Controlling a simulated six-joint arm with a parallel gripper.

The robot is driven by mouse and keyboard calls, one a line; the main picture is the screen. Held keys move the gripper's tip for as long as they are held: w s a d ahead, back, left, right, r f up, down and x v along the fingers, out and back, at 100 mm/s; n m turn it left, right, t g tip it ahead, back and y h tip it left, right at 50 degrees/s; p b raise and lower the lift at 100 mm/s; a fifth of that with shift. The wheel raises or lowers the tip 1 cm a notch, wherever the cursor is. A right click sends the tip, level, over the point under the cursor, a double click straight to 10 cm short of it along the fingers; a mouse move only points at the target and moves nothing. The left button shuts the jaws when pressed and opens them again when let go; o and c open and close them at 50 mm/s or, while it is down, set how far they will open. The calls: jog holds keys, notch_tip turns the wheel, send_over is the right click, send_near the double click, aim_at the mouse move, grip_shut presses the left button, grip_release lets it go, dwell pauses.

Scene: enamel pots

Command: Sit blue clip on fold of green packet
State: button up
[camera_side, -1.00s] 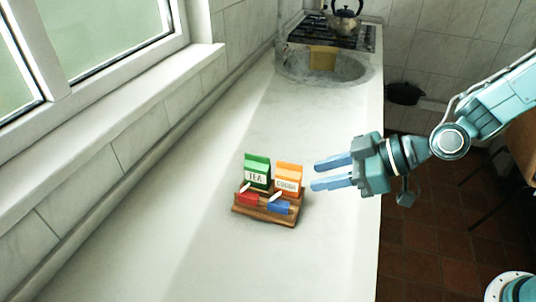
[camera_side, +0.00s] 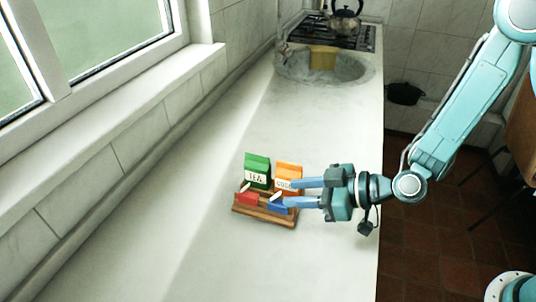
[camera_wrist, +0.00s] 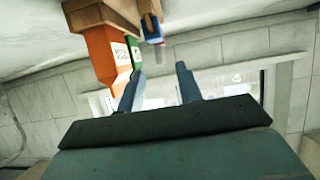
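The green packet (camera_side: 257,171), labelled TEA, stands upright on a small wooden stand (camera_side: 262,217). The blue clip (camera_side: 277,208) lies on the stand's front part, in front of the orange packet (camera_side: 287,174). In the wrist view the blue clip (camera_wrist: 151,28) shows at the top, beyond my fingertips. My gripper (camera_side: 292,192) is open, its two fingers pointing left with a gap between them. The lower fingertip is close to the blue clip; I cannot tell whether it touches. The upper finger covers part of the orange packet. The green packet is mostly hidden behind the orange one in the wrist view.
A red clip (camera_side: 248,198) lies left of the blue clip on the stand. The pale counter (camera_side: 180,240) is clear around the stand. A sink (camera_side: 325,68) and a hob with a kettle (camera_side: 344,20) are at the far end. The window wall runs along the left.

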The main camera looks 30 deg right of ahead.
aim_at(271, 198)
jog(key=shift+w+a+f, duration=0.15)
jog(key=shift+w+a, duration=0.15)
jog(key=shift+x, duration=2.85)
grip_shut()
